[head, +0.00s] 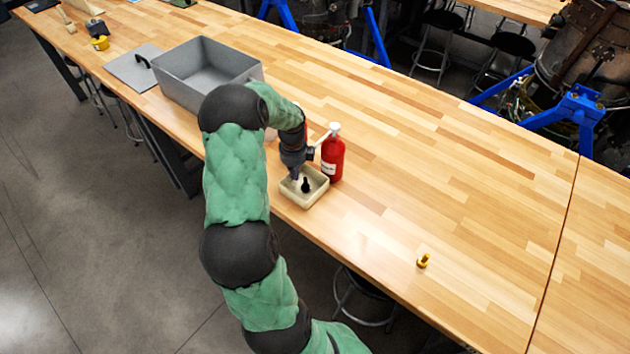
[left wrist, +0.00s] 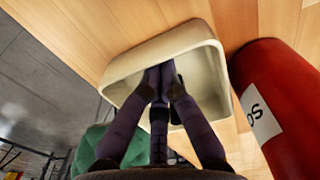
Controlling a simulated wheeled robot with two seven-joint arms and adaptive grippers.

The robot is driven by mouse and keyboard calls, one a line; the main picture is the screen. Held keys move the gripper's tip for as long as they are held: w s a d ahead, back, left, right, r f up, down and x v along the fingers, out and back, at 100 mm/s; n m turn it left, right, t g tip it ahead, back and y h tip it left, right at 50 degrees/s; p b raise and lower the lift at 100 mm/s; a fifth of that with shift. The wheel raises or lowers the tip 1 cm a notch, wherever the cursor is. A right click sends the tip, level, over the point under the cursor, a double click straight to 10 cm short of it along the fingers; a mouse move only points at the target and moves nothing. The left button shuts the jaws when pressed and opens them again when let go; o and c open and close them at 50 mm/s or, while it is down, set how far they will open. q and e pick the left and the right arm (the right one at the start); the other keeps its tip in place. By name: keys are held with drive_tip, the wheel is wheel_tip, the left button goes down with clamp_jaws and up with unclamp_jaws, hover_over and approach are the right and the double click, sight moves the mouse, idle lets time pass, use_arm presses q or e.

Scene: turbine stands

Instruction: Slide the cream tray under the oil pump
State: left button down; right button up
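The cream tray (head: 318,192) is a small square open tray near the table's front edge, beside the oil pump. It fills the middle of the left wrist view (left wrist: 205,62). The oil pump (head: 332,158) is a red bottle with a white top, standing just right of the tray; its red side shows in the left wrist view (left wrist: 285,110). My left gripper (head: 295,177) reaches down at the tray. Its fingertips (left wrist: 160,72) come together inside the tray's outline, with no clear gap. A small dark shape (head: 305,186) shows in the tray; what it is stays unclear. My right gripper is out of view.
A large grey bin (head: 205,75) stands behind my left arm, with a flat grey plate (head: 133,67) beyond it. A small yellow piece (head: 423,260) lies near the front edge at right. The tabletop right of the oil pump is mostly clear.

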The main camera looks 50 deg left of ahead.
use_arm(q)
drive_tip(key=s+a, duration=0.1)
drive_tip(key=a, duration=0.2)
drive_tip(key=a+p, duration=0.1)
drive_tip(key=a, duration=0.3)
drive_tip(key=s+a, duration=0.1)
drive_tip(key=a, duration=0.3)
drive_tip(key=shift+s+a, duration=0.15)
drive_tip(key=shift+s, duration=0.2)
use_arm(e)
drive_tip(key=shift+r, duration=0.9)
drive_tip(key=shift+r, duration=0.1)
